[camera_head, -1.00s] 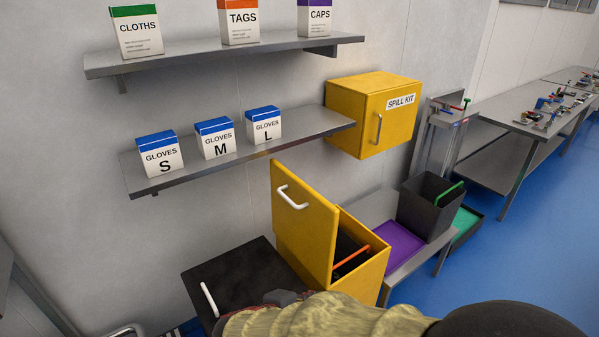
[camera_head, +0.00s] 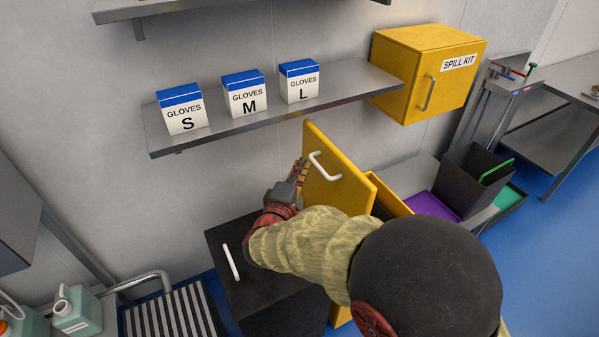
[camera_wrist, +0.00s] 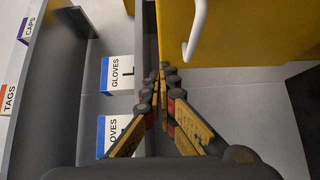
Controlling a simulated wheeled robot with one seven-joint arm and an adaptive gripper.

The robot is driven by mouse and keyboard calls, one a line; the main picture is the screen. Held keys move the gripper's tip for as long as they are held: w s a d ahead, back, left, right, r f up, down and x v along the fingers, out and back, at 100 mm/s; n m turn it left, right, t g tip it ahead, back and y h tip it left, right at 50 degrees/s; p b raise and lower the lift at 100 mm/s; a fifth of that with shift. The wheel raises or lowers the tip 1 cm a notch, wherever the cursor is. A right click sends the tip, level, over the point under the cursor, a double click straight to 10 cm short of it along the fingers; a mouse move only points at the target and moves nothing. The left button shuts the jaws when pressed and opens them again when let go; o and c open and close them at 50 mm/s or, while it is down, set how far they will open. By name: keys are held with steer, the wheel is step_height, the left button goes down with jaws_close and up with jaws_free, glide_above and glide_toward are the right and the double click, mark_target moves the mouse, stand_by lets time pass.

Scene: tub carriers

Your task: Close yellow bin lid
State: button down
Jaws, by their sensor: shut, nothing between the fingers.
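The yellow bin (camera_head: 396,201) stands below the shelf, mostly hidden behind my arm in the head view. Its lid (camera_head: 345,188) stands up, open, with a white handle (camera_head: 325,168) on the face I see. My gripper (camera_head: 302,164) is at the lid's left edge, near the handle. In the wrist view my gripper (camera_wrist: 163,70) is shut and empty, its fingertips just by the yellow lid's edge (camera_wrist: 222,45). The handle (camera_wrist: 196,28) hangs to the right of the fingertips. I cannot tell whether the fingers touch the lid.
A black bin (camera_head: 240,290) with a white handle stands left of the yellow bin. A shelf (camera_head: 225,130) with glove boxes is above. The yellow spill kit cabinet (camera_head: 440,75) hangs at upper right. A purple tray (camera_head: 432,206) and dark tub (camera_head: 470,180) stand right.

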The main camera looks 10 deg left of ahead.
glide_toward(323, 141)
steer(key=w+a, duration=0.2)
steer(key=shift+w+d+b, duration=0.4)
steer(key=shift+w+d, duration=0.8)
steer(key=shift+d, duration=0.2)
